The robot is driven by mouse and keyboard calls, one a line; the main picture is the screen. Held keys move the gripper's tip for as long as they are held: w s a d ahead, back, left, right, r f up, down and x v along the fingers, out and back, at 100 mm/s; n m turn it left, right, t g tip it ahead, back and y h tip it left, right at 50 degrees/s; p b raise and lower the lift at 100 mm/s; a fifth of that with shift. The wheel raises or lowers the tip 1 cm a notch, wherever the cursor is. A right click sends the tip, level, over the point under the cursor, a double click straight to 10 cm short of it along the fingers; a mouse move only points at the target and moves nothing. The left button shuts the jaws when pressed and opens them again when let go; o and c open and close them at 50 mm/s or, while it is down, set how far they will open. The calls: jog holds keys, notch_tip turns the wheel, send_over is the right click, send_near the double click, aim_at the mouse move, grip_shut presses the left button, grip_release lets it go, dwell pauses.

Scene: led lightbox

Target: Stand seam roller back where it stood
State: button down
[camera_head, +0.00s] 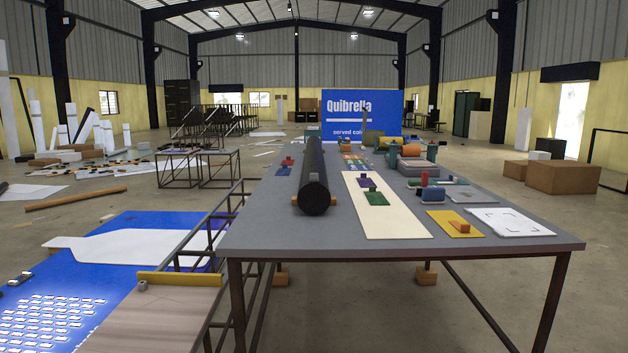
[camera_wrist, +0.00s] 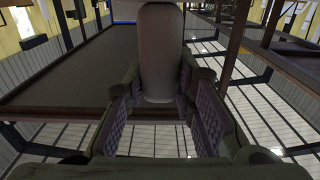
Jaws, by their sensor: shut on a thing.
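In the wrist view, my gripper (camera_wrist: 158,84) is shut on a long, grey, round-ended thing (camera_wrist: 160,45), which I take to be the seam roller. One finger presses on each side of it. No roller wheel can be made out. My gripper does not show in the head view, so I cannot tell its height above the table there. The grey worktable (camera_head: 270,226) fills the middle of the head view. I cannot tell an empty standing place on it.
A thick black roll (camera_head: 313,180) lies lengthwise on the table, held by orange blocks. Right of it is a cream strip (camera_head: 390,215) with coloured pieces. Several tools and boxes crowd the back right. A white framed sheet (camera_head: 508,222) lies front right. The table's front left is bare.

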jog(key=shift+r+p, duration=2.05)
jog(key=shift+r, duration=0.55)
jog(key=shift+f, duration=0.15)
